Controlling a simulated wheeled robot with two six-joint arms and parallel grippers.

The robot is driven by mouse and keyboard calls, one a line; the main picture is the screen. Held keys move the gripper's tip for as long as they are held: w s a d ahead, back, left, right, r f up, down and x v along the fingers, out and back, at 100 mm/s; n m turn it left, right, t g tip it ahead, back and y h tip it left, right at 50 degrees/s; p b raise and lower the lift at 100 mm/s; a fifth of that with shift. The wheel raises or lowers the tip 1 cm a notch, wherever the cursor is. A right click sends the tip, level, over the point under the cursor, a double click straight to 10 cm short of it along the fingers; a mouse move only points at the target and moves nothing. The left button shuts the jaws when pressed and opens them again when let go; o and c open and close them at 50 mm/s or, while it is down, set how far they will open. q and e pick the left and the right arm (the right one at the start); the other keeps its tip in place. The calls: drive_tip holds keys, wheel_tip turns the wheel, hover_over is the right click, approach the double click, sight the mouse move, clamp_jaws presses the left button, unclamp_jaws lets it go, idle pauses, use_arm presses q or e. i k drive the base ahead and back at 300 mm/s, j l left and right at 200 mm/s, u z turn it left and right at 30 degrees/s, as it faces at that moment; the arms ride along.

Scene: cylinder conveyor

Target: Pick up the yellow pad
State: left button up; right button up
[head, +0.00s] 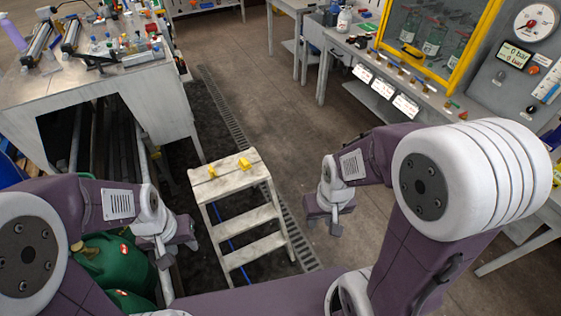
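Two small yellow pieces lie on the top of a pale step stool (228,180) in the middle of the head view. The larger yellow pad (244,163) is towards the right side, and a smaller yellow piece (211,171) is near the left edge. I cannot tell whether they are alike. My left gripper (178,256) is left of the stool's lower steps, apart from the pads, and looks open and empty. My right gripper (324,228) hangs to the right of the stool and looks open and empty.
Green gas cylinders (115,265) stand at the lower left, beside my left arm. A cluttered workbench (70,85) fills the upper left. A bench with a yellow-framed cabinet (432,35) and gauges is at the upper right. The floor (270,100) behind the stool is clear.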

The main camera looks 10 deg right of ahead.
sight(244, 164)
drive_tip(key=u, duration=2.3)
drive_tip(key=z, duration=2.3)
drive_tip(key=i+l, duration=0.15)
drive_tip(key=l, duration=0.2)
drive_tip(key=i+l, duration=0.15)
drive_tip(key=l, duration=0.25)
drive_tip(key=i+l+u, duration=0.1)
drive_tip(key=l, duration=0.25)
drive_tip(key=i+l, duration=0.15)
drive_tip(key=l, duration=0.2)
drive_tip(key=i+l, duration=0.1)
drive_tip(key=l, duration=0.3)
drive_tip(key=i+l+u, duration=0.15)
drive_tip(key=l, duration=0.15)
drive_tip(key=i+l+u, duration=0.2)
drive_tip(key=l+u, duration=0.15)
drive_tip(key=l, duration=0.3)
drive_tip(key=i+l+u, duration=0.2)
drive_tip(key=l, duration=0.15)
drive_tip(key=i+u, duration=0.2)
drive_tip(key=u, duration=0.3)
drive_tip(key=i+l+u, duration=0.1)
drive_tip(key=u, duration=0.4)
drive_tip(key=i+l+u, duration=0.2)
drive_tip(key=u, duration=0.25)
drive_tip(key=i+l+u, duration=0.15)
drive_tip(key=u, duration=0.35)
drive_tip(key=i+l+u, duration=0.1)
drive_tip(key=l+u, duration=0.25)
drive_tip(key=u, duration=0.15)
